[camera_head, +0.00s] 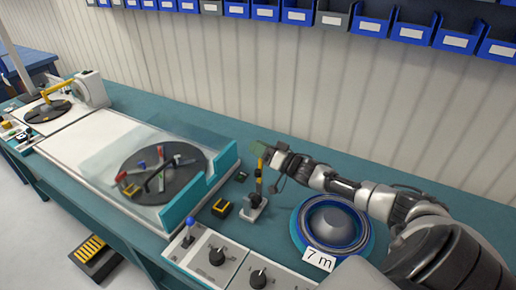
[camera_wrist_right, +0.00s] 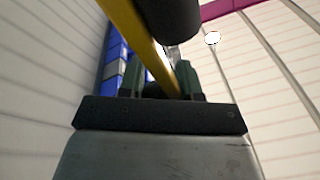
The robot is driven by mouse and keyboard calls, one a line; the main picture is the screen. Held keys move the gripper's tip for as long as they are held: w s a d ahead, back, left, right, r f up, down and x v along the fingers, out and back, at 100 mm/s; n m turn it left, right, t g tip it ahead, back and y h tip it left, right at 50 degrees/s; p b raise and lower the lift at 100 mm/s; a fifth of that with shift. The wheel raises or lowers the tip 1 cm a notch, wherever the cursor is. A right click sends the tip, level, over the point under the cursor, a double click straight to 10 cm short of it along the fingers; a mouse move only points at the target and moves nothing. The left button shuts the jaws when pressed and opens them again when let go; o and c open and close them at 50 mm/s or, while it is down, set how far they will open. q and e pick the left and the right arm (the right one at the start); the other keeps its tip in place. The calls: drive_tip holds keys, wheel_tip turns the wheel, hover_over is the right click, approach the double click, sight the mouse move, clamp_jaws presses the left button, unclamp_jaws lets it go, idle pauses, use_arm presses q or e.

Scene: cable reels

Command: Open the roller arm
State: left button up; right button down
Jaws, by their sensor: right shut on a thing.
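My right gripper (camera_head: 261,153) is at the upper end of the lever. In the right wrist view the yellow bar (camera_wrist_right: 135,34) passes between the dark green fingers of the right gripper (camera_wrist_right: 160,82), which is shut on it. A black cylinder (camera_wrist_right: 168,22), seemingly the roller, sits close in front of the bar. The fingers hide part of the lever's top. My left gripper is out of view.
A blue cable reel with a "7 m" label (camera_head: 318,260) lies under my right arm. A turntable (camera_head: 130,180) sits under a clear cover. A yellow-black block (camera_head: 221,208) and a blue-knobbed control panel (camera_head: 205,254) are near. Blue bins (camera_head: 299,12) hang above.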

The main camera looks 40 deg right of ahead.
drive_tip(key=c, duration=1.2)
unclamp_jaws()
drive_tip(key=shift+d+f, duration=0.1)
drive_tip(key=shift+f, duration=0.1)
drive_tip(key=o, duration=0.4)
drive_tip(key=shift+d+f, duration=0.1)
drive_tip(key=shift+d, duration=0.05)
drive_tip(key=shift+c, duration=0.2)
drive_tip(key=shift+s, duration=0.15)
drive_tip(key=b+v, duration=0.1)
drive_tip(key=v, duration=0.9)
drive_tip(key=shift+s+d, duration=0.15)
